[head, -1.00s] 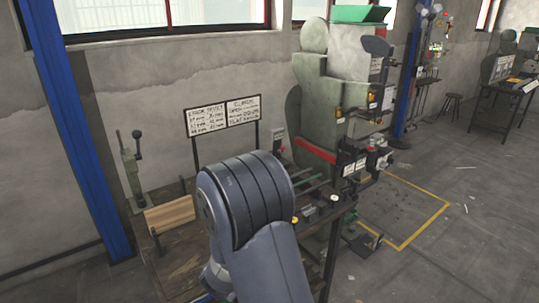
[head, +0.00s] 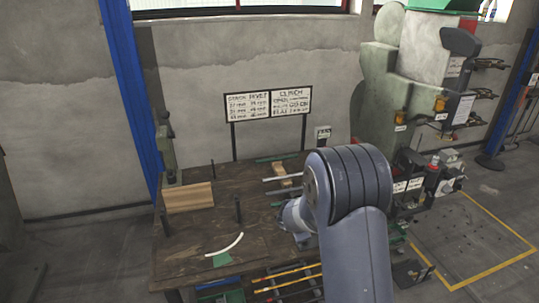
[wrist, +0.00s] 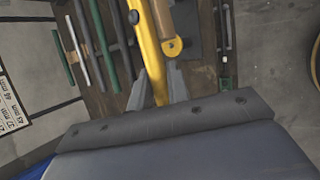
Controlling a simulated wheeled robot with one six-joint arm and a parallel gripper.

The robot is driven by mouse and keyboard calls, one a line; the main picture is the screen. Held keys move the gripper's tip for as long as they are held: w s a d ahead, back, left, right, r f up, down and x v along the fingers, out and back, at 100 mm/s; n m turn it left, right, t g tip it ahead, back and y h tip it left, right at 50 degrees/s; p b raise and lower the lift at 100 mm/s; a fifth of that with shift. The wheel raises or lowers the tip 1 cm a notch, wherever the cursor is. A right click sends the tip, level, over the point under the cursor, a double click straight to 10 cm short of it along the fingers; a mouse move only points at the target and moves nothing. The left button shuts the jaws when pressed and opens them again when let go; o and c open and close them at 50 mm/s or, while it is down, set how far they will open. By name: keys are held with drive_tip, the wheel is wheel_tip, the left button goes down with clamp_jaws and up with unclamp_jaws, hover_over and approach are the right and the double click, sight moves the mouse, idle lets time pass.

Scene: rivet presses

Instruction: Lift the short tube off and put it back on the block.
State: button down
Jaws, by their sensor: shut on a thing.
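In the wrist view my gripper (wrist: 156,78) has its two fingers on either side of a yellow bar-like piece (wrist: 147,40) and is shut on it. Its outline is forked, with a rounded, holed end beside the right finger. I cannot tell whether it is the short tube. In the head view a small pale wooden block (head: 287,183) lies on the bench beside a grey tube (head: 282,178). My arm hides the gripper there.
Several green and grey tubes lie left of the gripper in the wrist view, such as a grey one (wrist: 80,55). The press (head: 425,60) stands at right.

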drive_tip(key=w+a, duration=0.3)
drive_tip(key=w, duration=0.3)
drive_tip(key=w+a+m, duration=0.1)
drive_tip(key=w+a, duration=0.2)
drive_tip(key=w, duration=0.4)
drive_tip(key=shift+w+a+r, duration=0.15)
drive_tip(key=shift+a+r, duration=0.15)
drive_tip(key=shift+r, duration=0.05)
drive_tip(key=shift+w, duration=0.15)
